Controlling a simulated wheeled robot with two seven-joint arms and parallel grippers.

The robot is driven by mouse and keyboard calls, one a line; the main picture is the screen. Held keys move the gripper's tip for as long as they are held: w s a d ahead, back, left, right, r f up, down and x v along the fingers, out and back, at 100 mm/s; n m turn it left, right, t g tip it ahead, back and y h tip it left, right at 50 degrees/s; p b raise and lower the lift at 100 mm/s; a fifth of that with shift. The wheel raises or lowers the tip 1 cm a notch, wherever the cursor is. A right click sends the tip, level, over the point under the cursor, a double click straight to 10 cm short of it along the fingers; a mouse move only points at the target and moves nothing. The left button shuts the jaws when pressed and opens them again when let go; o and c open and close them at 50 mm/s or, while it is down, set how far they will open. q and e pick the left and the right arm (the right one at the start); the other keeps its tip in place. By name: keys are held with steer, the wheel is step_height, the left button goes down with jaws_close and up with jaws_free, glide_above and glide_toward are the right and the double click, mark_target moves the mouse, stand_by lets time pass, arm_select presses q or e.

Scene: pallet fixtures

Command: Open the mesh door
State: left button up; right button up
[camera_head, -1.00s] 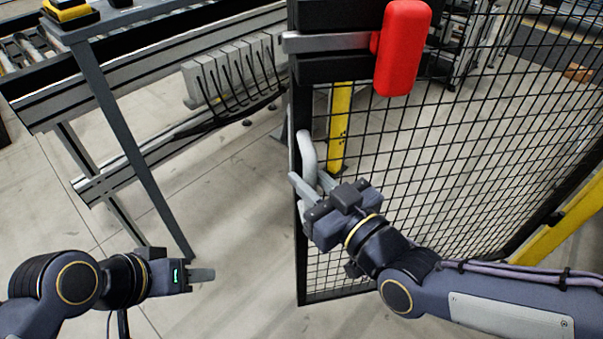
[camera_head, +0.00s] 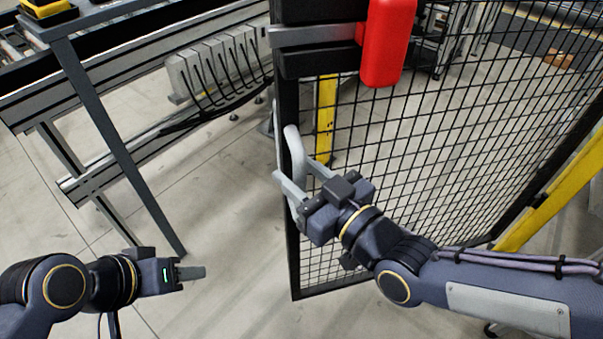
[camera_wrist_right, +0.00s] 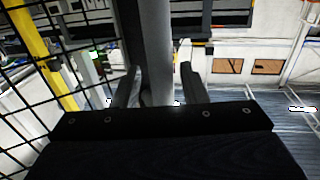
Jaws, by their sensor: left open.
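The black mesh door (camera_head: 430,130) fills the right half of the head view. Its free edge is on the left, with a pale curved handle (camera_head: 296,150) and a red latch grip (camera_head: 387,42) above. My right gripper (camera_head: 298,171) is at the handle, with its fingers apart on either side of the bar. The right wrist view shows the grey handle bar (camera_wrist_right: 156,50) between the two fingers, with a gap to the right finger. My left gripper (camera_head: 204,272) is open and empty, at lower left, well away from the door.
A yellow post (camera_head: 326,115) shows behind the mesh near the door's free edge; another yellow post (camera_head: 555,200) stands at the right. A conveyor frame with a dark leg (camera_head: 120,150) is at the left. Clear floor (camera_head: 220,190) lies between that leg and the door.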

steer(key=shift+s+d, duration=0.4)
steer(key=shift+s, duration=0.05)
steer(key=p+v, duration=0.1)
steer(key=v, duration=0.3)
steer(key=shift+s+d+r, duration=0.15)
steer(key=shift+d, duration=0.05)
steer(key=shift+s+d+f+b, duration=0.2)
steer(key=shift+s+d+b, duration=0.05)
steer(key=shift+b, duration=0.3)
steer(key=shift+s+d+b, duration=0.4)
steer(key=shift+s+d, duration=0.05)
steer(key=shift+s, duration=0.15)
